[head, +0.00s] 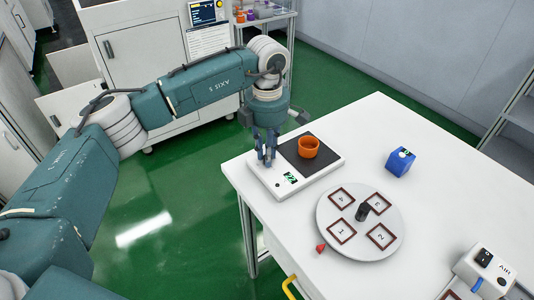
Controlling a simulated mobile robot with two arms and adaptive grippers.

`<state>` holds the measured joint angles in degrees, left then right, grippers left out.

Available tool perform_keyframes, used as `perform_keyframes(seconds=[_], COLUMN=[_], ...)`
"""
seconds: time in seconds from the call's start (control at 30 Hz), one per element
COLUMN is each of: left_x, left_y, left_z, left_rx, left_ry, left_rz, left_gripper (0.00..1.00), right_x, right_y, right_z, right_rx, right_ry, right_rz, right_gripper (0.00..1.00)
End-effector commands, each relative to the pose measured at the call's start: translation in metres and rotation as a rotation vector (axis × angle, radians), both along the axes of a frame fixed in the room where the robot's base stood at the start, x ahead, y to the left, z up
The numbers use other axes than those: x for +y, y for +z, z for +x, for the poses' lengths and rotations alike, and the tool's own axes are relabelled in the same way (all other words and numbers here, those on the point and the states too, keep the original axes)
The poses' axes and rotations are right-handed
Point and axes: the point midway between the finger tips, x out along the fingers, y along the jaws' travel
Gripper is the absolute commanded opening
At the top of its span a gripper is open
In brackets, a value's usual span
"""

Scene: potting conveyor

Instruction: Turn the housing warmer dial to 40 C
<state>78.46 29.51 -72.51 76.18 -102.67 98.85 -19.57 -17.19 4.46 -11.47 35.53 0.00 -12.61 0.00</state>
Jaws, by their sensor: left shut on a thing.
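The housing warmer (257,175) is a flat white unit near the table's left corner, with a dark plate (291,146) and a small display with green marks (290,178). An orange round housing (308,147) stands on the dark plate. My left gripper (267,161) points down at the left part of the warmer, beside the plate. It is shut on the warmer's dial, which its fingers hide. The dial's setting and the display's digits cannot be read. My right gripper is not in view.
A round turntable (329,220) with several numbered square places and a dark centre knob lies to the right on the white table (432,190). A blue box (400,161) stands behind it. A small red pointer (321,248) is at the turntable's front edge. A white unit marked AIR (486,270) stands front right.

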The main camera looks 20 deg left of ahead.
Motion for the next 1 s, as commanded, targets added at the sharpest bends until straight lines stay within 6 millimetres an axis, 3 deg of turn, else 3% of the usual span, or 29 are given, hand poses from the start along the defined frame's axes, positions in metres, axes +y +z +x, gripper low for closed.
perform_keyframes(seconds=[0.3,0.33,0.4,0.77,1.0], left_x=[-0.001,-0.001,-0.001,0.0,-0.001], left_y=[0.003,0.003,0.003,0.005,0.044], left_z=[0.002,0.002,0.002,0.001,0.002], left_rx=[-0.008,-0.008,-0.007,-0.004,-0.008], left_ry=[0.0,0.0,0.0,0.0,0.0], left_rz=[-0.004,-0.004,-0.003,-0.001,-0.002], left_gripper=[0.0,0.22,0.36,0.37,0.37], right_x=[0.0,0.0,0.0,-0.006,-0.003], right_y=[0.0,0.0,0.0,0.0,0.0], right_z=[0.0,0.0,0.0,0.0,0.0], right_rx=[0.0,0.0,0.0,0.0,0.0], right_ry=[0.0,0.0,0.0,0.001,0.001], right_rz=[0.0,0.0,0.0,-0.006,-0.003], right_gripper=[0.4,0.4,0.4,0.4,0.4])
